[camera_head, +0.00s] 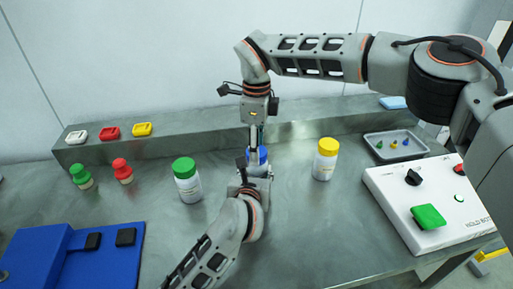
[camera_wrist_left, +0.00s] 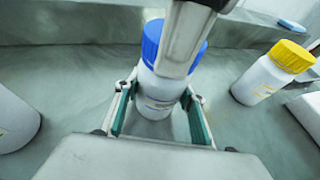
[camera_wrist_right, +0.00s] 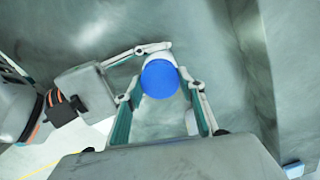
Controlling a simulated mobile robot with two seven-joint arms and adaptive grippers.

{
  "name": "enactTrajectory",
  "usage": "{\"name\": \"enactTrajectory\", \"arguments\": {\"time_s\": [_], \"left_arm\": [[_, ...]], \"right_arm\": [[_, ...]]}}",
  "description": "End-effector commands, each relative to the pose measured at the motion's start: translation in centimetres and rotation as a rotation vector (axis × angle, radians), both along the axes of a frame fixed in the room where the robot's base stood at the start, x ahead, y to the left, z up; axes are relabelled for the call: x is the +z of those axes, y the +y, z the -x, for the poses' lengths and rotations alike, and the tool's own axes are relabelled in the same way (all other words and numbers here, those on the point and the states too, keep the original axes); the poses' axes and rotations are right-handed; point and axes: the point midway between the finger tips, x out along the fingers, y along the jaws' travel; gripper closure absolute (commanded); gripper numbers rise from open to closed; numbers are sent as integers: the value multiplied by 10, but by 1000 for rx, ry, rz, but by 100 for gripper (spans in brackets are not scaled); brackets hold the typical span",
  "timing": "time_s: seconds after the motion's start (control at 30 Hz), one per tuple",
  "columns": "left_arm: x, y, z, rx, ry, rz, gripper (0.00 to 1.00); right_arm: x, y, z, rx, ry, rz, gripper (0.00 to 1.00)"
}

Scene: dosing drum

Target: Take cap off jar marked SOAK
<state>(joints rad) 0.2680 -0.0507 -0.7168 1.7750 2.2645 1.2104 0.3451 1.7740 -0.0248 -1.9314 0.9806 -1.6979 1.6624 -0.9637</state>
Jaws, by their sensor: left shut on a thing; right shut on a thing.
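A white jar with a blue cap (camera_head: 258,156) stands upright on the bench in the middle; the arms partly hide it. Its label is too small to read. My left gripper (camera_head: 257,175) is shut on the jar body (camera_wrist_left: 157,92) from the front, a finger on each side. My right gripper (camera_head: 257,148) points down from above and is shut on the blue cap (camera_wrist_right: 160,79). The cap sits on the jar; I cannot tell whether it is loosened.
A green-capped jar (camera_head: 187,182) stands left and a yellow-capped jar (camera_head: 325,160) right. A white control box (camera_head: 425,205) and a grey tray (camera_head: 370,146) are at right.

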Motion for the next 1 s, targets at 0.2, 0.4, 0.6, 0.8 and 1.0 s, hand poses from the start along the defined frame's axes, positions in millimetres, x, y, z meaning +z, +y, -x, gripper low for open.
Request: {"name": "enactTrajectory", "arguments": {"time_s": [0.2,0.4,0.6,0.8,1.0], "left_arm": [[-1,0,0,0,2,0,100],[-1,0,0,0,2,1,100],[-1,0,0,0,2,1,100],[-1,0,0,1,2,-1,100],[-1,0,0,1,1,-1,100]], "right_arm": [[0,0,1,396,2,0,87],[1,0,1,759,2,1,87],[1,0,0,1067,1,0,87],[1,0,0,1154,0,0,87],[1,0,0,1155,1,0,87]]}}
